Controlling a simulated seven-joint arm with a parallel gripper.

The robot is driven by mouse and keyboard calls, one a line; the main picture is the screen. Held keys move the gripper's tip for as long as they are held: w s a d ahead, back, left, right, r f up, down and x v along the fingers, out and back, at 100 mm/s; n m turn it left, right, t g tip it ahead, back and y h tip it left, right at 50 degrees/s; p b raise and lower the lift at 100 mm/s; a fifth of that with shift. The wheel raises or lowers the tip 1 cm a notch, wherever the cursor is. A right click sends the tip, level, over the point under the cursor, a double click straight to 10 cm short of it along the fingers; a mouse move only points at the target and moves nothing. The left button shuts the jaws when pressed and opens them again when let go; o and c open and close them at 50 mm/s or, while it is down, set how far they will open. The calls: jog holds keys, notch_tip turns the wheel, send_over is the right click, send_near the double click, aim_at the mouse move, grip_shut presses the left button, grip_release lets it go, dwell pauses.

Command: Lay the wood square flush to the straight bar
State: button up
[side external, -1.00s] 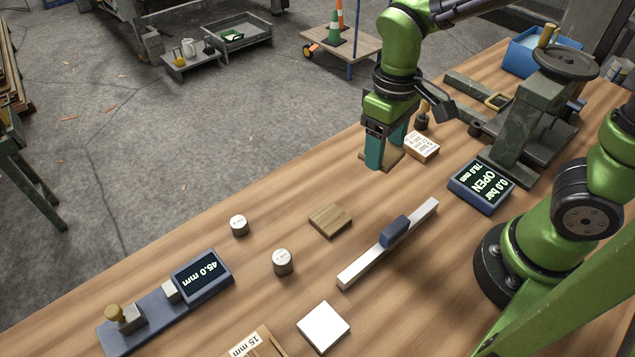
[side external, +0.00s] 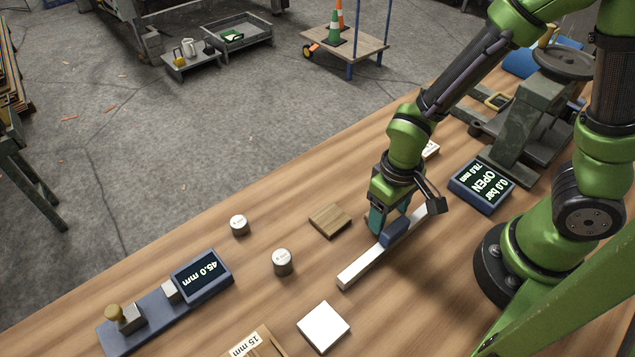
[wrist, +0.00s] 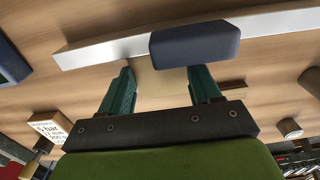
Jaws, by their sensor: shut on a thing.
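The straight bar (side external: 362,267) is a pale metal strip with a blue grip block (side external: 395,232). It lies diagonally on the bench and crosses the top of the wrist view (wrist: 100,52). My gripper (side external: 386,217) is low at the bar's far-left side, beside the blue block. In the wrist view its teal fingers (wrist: 163,82) are shut on a light wood square (wrist: 163,84). The square's far edge lies close to the bar; I cannot tell whether they touch all along. The side view hides the square behind the fingers.
A darker wood square (side external: 330,221) lies left of the bar. A white square (side external: 323,327) and two metal cylinders (side external: 283,262) (side external: 239,225) are nearby. A blue gauge (side external: 200,275) reads 45.0 mm. A labelled block (wrist: 48,128) stands behind.

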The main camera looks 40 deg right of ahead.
jog(key=shift+f, duration=0.2)
jog(key=shift+f, duration=0.15)
jog(key=o, duration=1)
notch_tip(320, 180, up, 12)
notch_tip(320, 180, up, 12)
jog(key=m+t+y, duration=0.2)
jog(key=m+t, duration=0.2)
jog(key=t, duration=0.3)
send_over(388, 217)
jog(key=d, duration=0.7)
jog(key=shift+s+a, duration=0.1)
